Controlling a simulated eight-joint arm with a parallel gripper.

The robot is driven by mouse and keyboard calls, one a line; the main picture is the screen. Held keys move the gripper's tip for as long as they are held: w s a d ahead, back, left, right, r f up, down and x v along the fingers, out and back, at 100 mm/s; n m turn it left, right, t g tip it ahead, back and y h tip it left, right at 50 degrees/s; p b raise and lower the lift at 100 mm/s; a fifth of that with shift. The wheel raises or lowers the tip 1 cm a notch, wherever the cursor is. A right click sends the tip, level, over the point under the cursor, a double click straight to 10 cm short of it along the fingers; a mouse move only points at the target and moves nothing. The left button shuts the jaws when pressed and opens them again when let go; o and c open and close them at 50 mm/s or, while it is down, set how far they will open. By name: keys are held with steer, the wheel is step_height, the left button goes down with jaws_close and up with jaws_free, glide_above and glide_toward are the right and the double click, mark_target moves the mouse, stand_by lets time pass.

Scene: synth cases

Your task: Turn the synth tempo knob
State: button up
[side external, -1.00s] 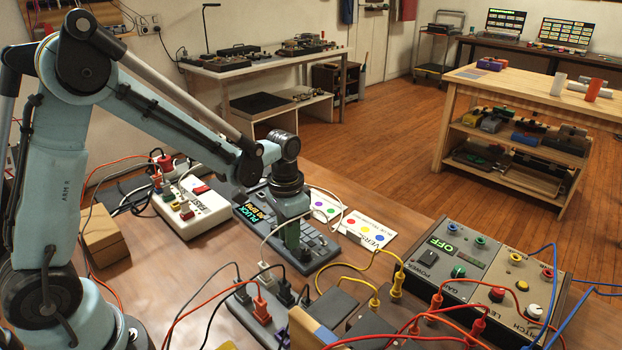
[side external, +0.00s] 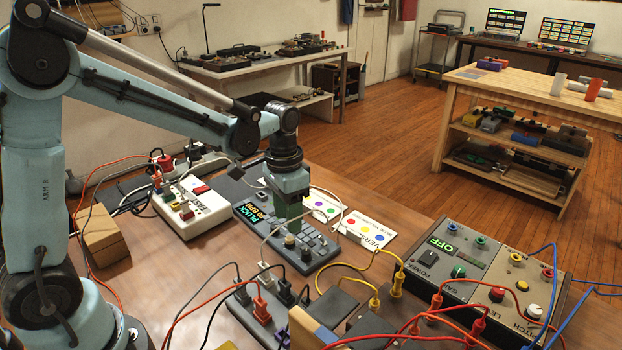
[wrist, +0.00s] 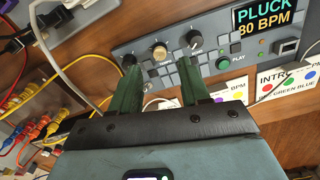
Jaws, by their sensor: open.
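The synth is a dark grey slab (side external: 252,190) on the bench, and its screen (wrist: 264,18) reads PLUCK, 80 BPM. In the wrist view it has a cream-topped knob (wrist: 158,50) between two black knobs, one on the left (wrist: 129,61) and one on the right (wrist: 194,39). I cannot read which one is tempo. My gripper (wrist: 159,66) is open and empty, its green fingers pointing at the knob row with the cream knob between their lines. In the side view my gripper (side external: 292,227) hangs over the synth; contact cannot be told.
A white box (side external: 191,207) with plugs stands left of the synth. A grey box (side external: 470,262) with an OFF display is at right. Yellow, red and black cables cross the front bench. A white cable loops close by the gripper. Printed cards (side external: 367,230) lie behind the synth.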

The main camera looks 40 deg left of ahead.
mark_target(288, 237)
step_height(288, 237, up, 7)
stand_by(0.3)
steer(key=shift+a, duration=0.1)
steer(key=s+n+t, duration=0.2)
steer(key=s+t, duration=0.5)
steer(key=s, duration=0.2)
steer(key=shift+s+d+n, duration=0.2)
steer(key=shift+s+n, duration=0.2)
stand_by(0.9)
